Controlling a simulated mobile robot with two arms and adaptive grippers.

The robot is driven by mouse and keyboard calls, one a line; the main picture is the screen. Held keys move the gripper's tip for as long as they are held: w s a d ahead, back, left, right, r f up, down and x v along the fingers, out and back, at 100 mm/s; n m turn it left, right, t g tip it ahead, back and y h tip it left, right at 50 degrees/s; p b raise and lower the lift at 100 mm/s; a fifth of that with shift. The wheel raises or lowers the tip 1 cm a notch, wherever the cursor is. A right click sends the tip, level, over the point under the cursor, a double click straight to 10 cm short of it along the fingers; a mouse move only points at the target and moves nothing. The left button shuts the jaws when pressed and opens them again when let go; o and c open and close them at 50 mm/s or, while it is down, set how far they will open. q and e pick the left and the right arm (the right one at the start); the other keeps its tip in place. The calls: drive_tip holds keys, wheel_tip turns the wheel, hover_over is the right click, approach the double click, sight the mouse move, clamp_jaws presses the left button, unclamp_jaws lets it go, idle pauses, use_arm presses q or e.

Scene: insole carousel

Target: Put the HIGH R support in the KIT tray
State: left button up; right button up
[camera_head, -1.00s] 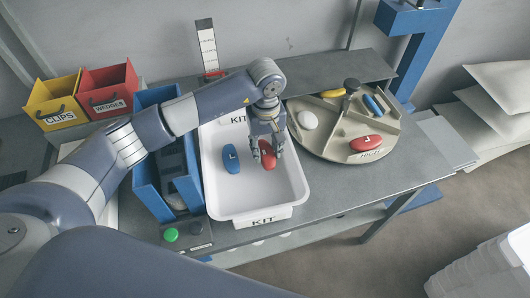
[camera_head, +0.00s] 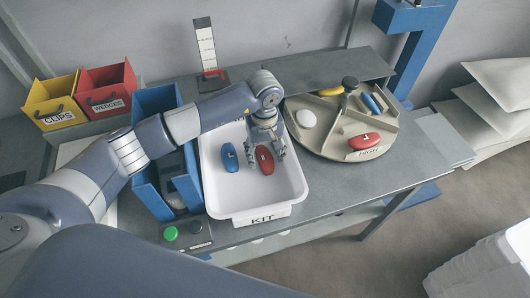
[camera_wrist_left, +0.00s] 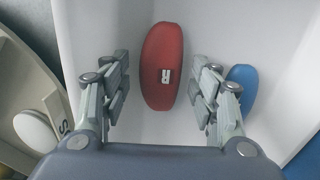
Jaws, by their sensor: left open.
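The red support marked R (camera_head: 264,160) lies in the white KIT tray (camera_head: 262,207). It also shows in the left wrist view (camera_wrist_left: 162,66), between the spread fingers and clear of both. A blue support (camera_head: 230,158) lies in the tray to its left; its end shows in the left wrist view (camera_wrist_left: 243,84). My left gripper (camera_head: 264,155) is open and empty over the red support. A second red support, marked L (camera_head: 364,141), sits on the round carousel (camera_head: 318,148) by the HIGH label. My right gripper is out of view.
A blue bin (camera_head: 146,180) borders the tray's left. A green button (camera_head: 170,233) is at the front. The tray's front part is clear.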

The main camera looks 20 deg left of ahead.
sight(264, 157)
use_arm(q)
drive_tip(key=shift+r, duration=0.15)
wheel_tip(264, 157, up, 12)
drive_tip(key=b, duration=0.2)
idle(0.5)
